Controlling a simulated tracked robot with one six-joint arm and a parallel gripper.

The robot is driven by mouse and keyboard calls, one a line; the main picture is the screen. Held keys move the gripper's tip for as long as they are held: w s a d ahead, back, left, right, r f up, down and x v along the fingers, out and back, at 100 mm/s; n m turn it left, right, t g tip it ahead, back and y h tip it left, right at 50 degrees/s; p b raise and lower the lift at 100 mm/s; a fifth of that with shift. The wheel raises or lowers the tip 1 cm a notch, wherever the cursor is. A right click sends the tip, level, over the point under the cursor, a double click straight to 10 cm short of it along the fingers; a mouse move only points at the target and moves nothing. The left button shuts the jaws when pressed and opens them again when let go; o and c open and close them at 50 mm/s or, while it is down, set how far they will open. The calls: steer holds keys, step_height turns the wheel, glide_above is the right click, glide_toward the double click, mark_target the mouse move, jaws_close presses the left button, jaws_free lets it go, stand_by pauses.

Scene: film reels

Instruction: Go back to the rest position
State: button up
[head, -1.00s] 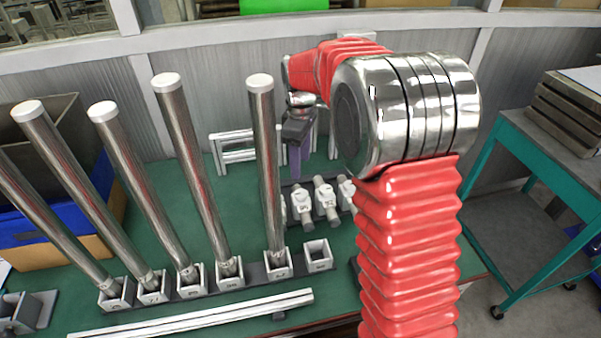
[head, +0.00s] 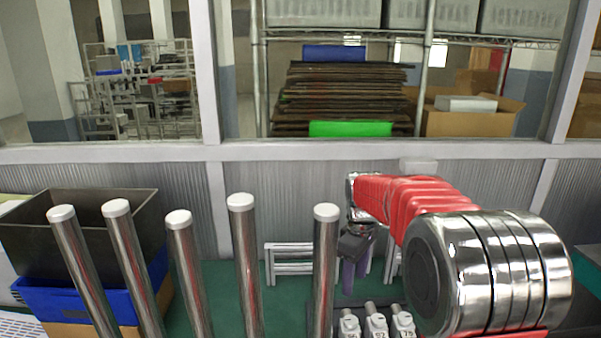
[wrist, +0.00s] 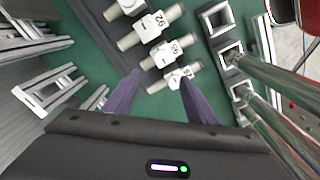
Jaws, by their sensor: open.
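My gripper (wrist: 158,82) shows in the wrist view with its two purple fingers spread apart and nothing between them. White blocks with grey cylinders lie in a row beyond the fingertips; the nearest numbered block (wrist: 180,76) is close to the right fingertip in the picture, and I cannot tell how far below it is. In the head view my gripper (head: 355,285) hangs pointing down, above the numbered blocks (head: 376,325) and behind the right-most metal post (head: 325,270). My red-sleeved arm reaches to it from the right.
Several upright metal posts with white caps (head: 241,202) stand left of the gripper. White frames (head: 289,262) stand behind. A dark bin (head: 90,235) is at the left. A windowed wall (head: 270,180) closes the back.

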steer(key=s+r+m+t, duration=0.1)
steer(key=s+r+m, duration=0.1)
steer(key=s, duration=0.8)
steer(key=s+r+m+t, duration=0.2)
steer(key=s+r+m, duration=0.1)
steer(key=s, duration=0.7)
steer(key=s+r+m+t, duration=0.2)
steer(key=s+m, duration=0.3)
steer(key=s, duration=0.5)
steer(key=shift+s+r, duration=0.4)
